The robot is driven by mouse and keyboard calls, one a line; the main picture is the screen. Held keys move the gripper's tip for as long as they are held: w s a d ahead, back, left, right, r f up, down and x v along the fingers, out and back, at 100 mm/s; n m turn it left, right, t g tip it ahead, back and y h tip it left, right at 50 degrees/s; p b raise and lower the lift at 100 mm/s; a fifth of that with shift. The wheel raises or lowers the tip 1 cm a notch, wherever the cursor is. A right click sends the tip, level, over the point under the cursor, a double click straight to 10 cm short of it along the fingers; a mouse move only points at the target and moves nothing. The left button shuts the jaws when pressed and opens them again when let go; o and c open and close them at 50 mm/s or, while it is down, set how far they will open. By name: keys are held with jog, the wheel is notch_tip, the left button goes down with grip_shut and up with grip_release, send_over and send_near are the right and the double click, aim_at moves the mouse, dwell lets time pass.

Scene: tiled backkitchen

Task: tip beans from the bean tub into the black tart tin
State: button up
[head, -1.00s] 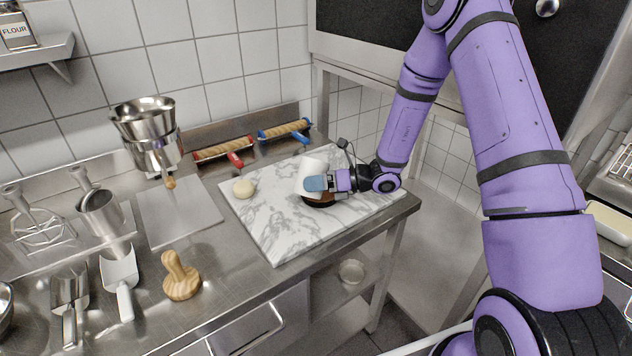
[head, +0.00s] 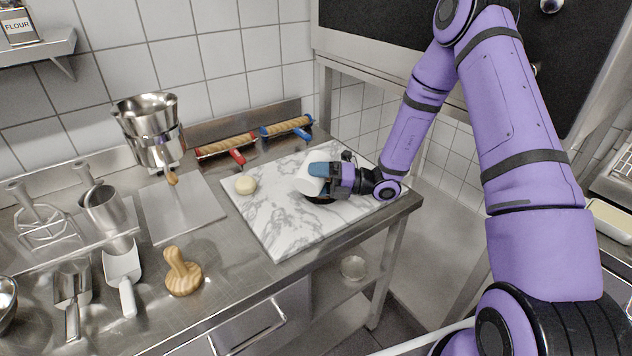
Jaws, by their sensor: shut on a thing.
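The white bean tub (head: 307,184) is held in my gripper (head: 322,171) above the marble slab. The tub is tipped well over on its side, and its lower end points down to the left. The black tart tin (head: 320,201) lies on the slab right below the tub. Only part of its dark near rim shows; the tub and gripper hide the rest. My gripper's blue fingers are shut on the tub. I cannot see into the tub or tell whether beans are falling.
A pale dough ball (head: 245,185) sits on the marble slab (head: 275,221) left of the tub. Rolling pins with red (head: 226,147) and blue (head: 287,127) handles lie behind. The slab's front is clear.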

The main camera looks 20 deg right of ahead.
aim_at(316, 155)
jog(key=shift+r, duration=0.15)
jog(key=shift+r+n, duration=0.4)
notch_tip(316, 155, up, 3)
jog(key=n+h, duration=0.1)
jog(key=n, duration=0.1)
jog(key=n+h, duration=0.1)
jog(key=n, duration=0.1)
jog(key=shift+r+n+h, duration=0.1)
jog(key=shift+n+h, duration=0.2)
notch_tip(316, 155, up, 2)
jog(key=n+h, duration=0.1)
jog(key=n, duration=0.1)
jog(key=n+t+h, duration=0.1)
jog(key=n, duration=0.1)
jog(key=shift+r+n+h, duration=0.15)
jog(key=shift+n+h, duration=0.15)
jog(key=shift+h, duration=0.1)
jog(key=shift+r+n+t+h, duration=0.35)
jog(key=shift+n+h, duration=0.15)
jog(key=shift+n, duration=0.2)
jog(key=shift+f, duration=0.1)
